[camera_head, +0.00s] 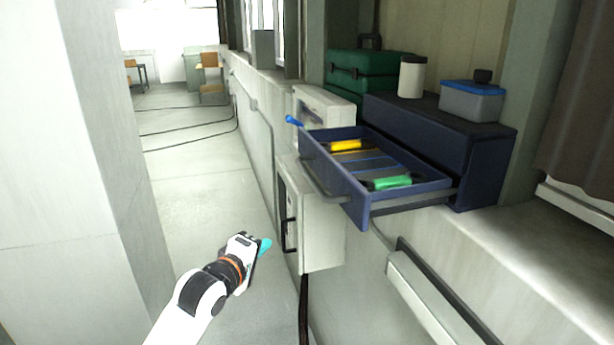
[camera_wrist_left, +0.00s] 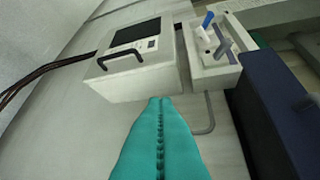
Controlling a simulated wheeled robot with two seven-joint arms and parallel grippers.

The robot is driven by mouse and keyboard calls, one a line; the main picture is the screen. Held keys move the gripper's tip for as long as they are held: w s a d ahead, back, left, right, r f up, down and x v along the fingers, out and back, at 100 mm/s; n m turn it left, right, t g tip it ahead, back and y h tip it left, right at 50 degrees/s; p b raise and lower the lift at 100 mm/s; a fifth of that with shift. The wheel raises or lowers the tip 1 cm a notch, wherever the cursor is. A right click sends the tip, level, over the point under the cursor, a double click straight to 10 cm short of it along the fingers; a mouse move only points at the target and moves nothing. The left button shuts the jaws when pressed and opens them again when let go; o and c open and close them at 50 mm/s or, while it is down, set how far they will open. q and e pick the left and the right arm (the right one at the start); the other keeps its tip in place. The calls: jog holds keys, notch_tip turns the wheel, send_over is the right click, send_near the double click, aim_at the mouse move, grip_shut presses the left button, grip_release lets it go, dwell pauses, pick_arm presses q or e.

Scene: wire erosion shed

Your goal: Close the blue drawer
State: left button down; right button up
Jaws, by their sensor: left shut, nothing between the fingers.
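The blue drawer (camera_head: 348,188) stands pulled out of the dark blue cabinet (camera_head: 440,140) in the head view, its grey bar handle (camera_head: 322,182) facing left. It holds a yellow-handled tool (camera_head: 348,146) and a green-handled tool (camera_head: 388,183). My left gripper (camera_head: 264,246) is shut and empty, with teal fingers, left of and below the drawer and apart from it. In the left wrist view the teal fingers (camera_wrist_left: 160,102) are pressed together, and a dark blue body (camera_wrist_left: 272,115) stands at the right; I cannot tell whether it is drawer or cabinet. My right gripper is not in view.
A pale wall box (camera_head: 318,225) with a black handle sits below the drawer, and a switch box (camera_head: 325,105) with a blue lever is behind it. A canister (camera_head: 412,76), a lidded tub (camera_head: 471,101) and green cases (camera_head: 365,72) stand nearby.

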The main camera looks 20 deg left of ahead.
pick_arm(q)
jog(key=s+d+r+n+t+h, duration=0.1)
jog(key=s+r, duration=0.1)
jog(key=r, duration=0.5)
jog(key=s+d+r+t, duration=0.1)
jog(key=s+d+r, duration=0.15)
jog(key=r, duration=0.35)
jog(key=p, duration=0.4)
send_near(316, 174)
jog(key=w+a, duration=0.3)
jog(key=w, duration=0.1)
jog(key=d, duration=0.1)
jog(key=w+d+p, duration=0.1)
jog(key=shift+w+d+n+p, duration=0.3)
jog(key=shift+w+d+f, duration=0.2)
jog(key=shift+w+d, duration=0.05)
jog(key=shift+d, duration=0.35)
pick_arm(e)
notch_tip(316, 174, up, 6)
pick_arm(q)
jog(key=shift+a, duration=0.1)
